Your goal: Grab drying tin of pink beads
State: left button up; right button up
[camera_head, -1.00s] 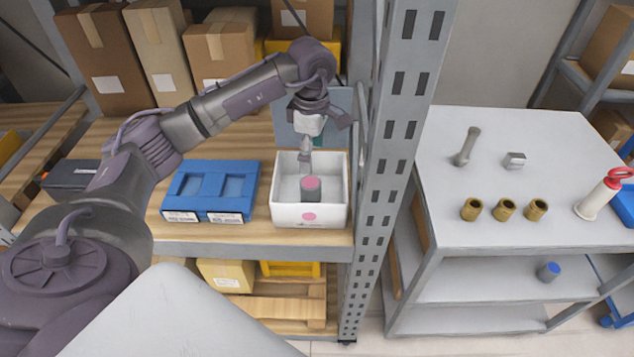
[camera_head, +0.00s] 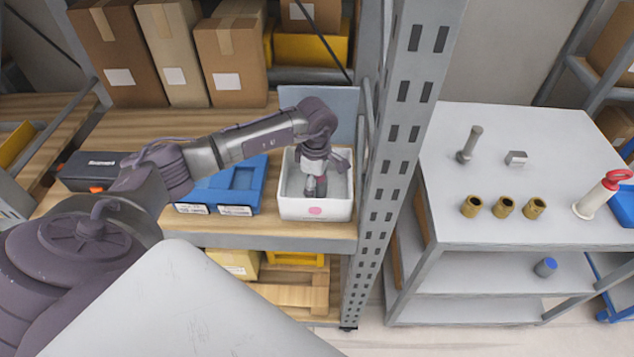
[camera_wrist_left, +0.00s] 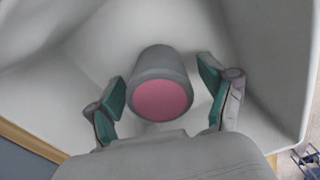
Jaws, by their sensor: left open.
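The tin of pink beads is a grey cylinder with a pink top; it stands between the fingers in the left wrist view (camera_wrist_left: 161,96). It is inside a white box (camera_head: 316,210) with a pink dot on its front, on the wooden shelf. My left gripper (camera_head: 316,190) reaches down into the box. In the left wrist view its open fingers (camera_wrist_left: 165,104) stand on either side of the tin, with a gap on each side. In the head view the gripper mostly hides the tin. My right gripper is not in view.
A blue case (camera_head: 222,189) lies left of the box. A grey shelf upright (camera_head: 391,160) stands close on the right. Cardboard boxes (camera_head: 230,60) line the back. A grey cart (camera_head: 520,225) on the right carries several brass cups and other small items.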

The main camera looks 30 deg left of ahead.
pick_arm(q)
jog(key=c, duration=1.3)
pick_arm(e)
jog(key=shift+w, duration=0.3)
pick_arm(q)
jog(key=shift+r, duration=0.1)
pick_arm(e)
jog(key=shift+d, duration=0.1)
